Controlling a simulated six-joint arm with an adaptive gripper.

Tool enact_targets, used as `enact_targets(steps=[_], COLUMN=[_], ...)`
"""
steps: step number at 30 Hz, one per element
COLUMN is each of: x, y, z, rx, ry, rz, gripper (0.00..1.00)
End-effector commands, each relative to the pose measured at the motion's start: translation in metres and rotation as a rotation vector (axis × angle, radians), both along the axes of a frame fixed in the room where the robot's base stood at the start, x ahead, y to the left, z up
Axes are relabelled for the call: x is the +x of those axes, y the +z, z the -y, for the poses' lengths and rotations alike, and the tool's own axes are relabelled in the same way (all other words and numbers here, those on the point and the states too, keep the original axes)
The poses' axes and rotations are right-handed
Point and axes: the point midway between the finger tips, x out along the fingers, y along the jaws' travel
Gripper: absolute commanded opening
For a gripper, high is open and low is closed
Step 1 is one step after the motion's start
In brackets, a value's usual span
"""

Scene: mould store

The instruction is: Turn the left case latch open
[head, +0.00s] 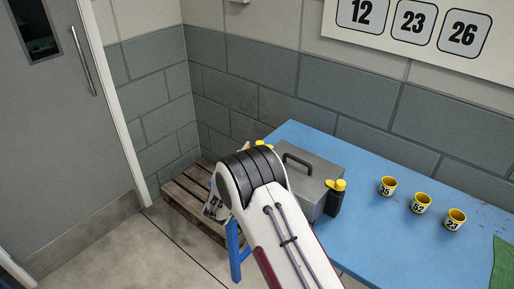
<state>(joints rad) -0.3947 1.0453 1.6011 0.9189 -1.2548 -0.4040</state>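A grey case (318,170) with a dark handle (297,160) on its lid stands near the left end of the blue table (400,250). Its lid looks shut. My arm crosses in front of the case and covers its left and front part. I cannot make out the left latch or its position. My gripper does not show clearly; it is hidden behind or below my own arm, so its distance to the case and what it holds cannot be seen.
Three yellow numbered cups (421,203) stand farther right. Yellow items (263,143) show behind my arm. A green cloth (504,265) lies at the right edge. A wooden pallet (183,197) lies on the floor.

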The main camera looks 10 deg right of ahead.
Motion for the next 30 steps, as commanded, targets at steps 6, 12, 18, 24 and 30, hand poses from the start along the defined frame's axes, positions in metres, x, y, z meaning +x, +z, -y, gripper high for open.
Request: enact_targets(steps=[6, 12, 18, 24, 30], x=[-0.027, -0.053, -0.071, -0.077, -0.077], y=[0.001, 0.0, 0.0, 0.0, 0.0], z=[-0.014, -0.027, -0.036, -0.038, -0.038], rx=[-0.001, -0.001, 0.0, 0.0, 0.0], ry=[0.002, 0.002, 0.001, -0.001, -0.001], rz=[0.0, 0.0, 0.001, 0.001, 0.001], gripper=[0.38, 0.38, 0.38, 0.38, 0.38])
